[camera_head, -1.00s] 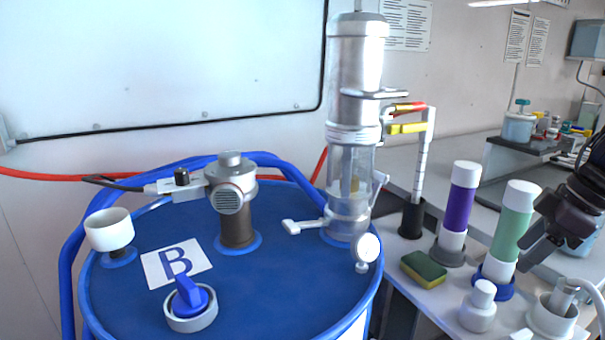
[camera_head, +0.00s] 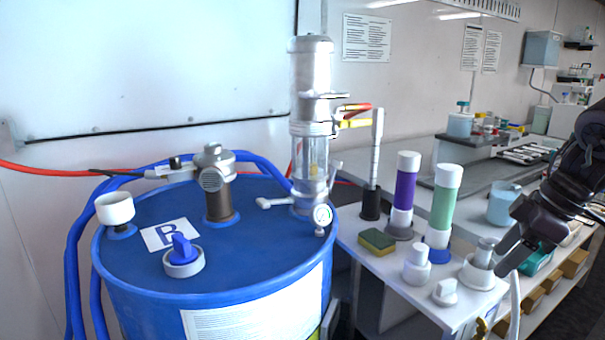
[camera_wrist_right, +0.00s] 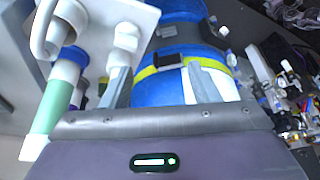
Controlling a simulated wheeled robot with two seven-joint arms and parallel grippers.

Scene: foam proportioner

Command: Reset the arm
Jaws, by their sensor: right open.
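My right gripper (camera_head: 508,228) is at the right of the head view, its arm coming in from the right edge. It hangs above the right side of the white bench, close to a small grey cup-like fitting (camera_head: 478,272). In the right wrist view my right gripper (camera_wrist_right: 160,82) shows its two grey fingers spread apart. Nothing is held between them; a blue drum with a yellow band lies in the background. My left gripper and arm are not in view.
The blue drum (camera_head: 140,275) with a metal pump stands left of centre. Purple (camera_head: 405,189) and green (camera_head: 444,207) white-capped tubes stand upright on the bench, left of my right gripper. A sponge (camera_head: 377,241) lies near them. Shelves with boxes are below right.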

